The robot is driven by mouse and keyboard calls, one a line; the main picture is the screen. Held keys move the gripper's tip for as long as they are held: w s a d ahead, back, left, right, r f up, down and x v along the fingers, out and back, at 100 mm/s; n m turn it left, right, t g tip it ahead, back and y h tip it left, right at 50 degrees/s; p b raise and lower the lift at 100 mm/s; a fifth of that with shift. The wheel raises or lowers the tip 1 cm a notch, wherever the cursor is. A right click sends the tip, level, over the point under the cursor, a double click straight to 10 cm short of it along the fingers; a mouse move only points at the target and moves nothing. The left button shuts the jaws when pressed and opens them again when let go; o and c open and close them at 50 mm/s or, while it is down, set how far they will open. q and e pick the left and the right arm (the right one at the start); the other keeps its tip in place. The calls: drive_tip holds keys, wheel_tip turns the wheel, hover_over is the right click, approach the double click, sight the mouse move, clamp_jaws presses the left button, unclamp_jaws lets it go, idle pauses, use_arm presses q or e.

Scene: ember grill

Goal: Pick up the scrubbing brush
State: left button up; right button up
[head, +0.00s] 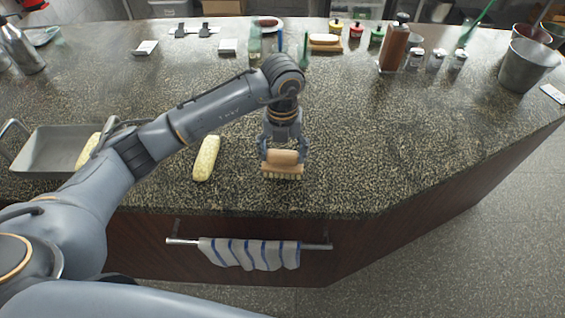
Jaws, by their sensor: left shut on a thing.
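The scrubbing brush (282,168) has a light wooden back and pale bristles facing down. It is near the front edge of the speckled stone counter (370,130), right of a yellow corn cob. My left gripper (283,157) reaches down from above and is shut on the brush, one finger at each side of it. I cannot tell whether the bristles still touch the counter. My right gripper is not in view.
A corn cob (206,158) lies left of the brush. A grey metal tray (50,150) holding another cob sits at the left. A striped towel (250,253) hangs on a rail below the counter edge. Bottles, jars and metal buckets (526,66) stand toward the back and right.

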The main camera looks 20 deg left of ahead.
use_arm(q)
drive_tip(key=shift+w+r+b, duration=0.1)
drive_tip(key=shift+r+b, duration=0.4)
drive_tip(key=r, duration=0.1)
drive_tip(key=s+r+b, duration=0.1)
drive_tip(key=r, duration=0.1)
drive_tip(key=shift+b, duration=0.3)
drive_tip(key=s+r+b, duration=0.2)
drive_tip(key=s+r, duration=0.7)
drive_tip(key=s, duration=0.4)
drive_tip(key=shift+s, duration=0.15)
drive_tip(key=o, duration=0.7)
drive_tip(key=c, duration=0.4)
drive_tip(key=shift+f, duration=0.1)
drive_tip(key=shift+c, duration=0.2)
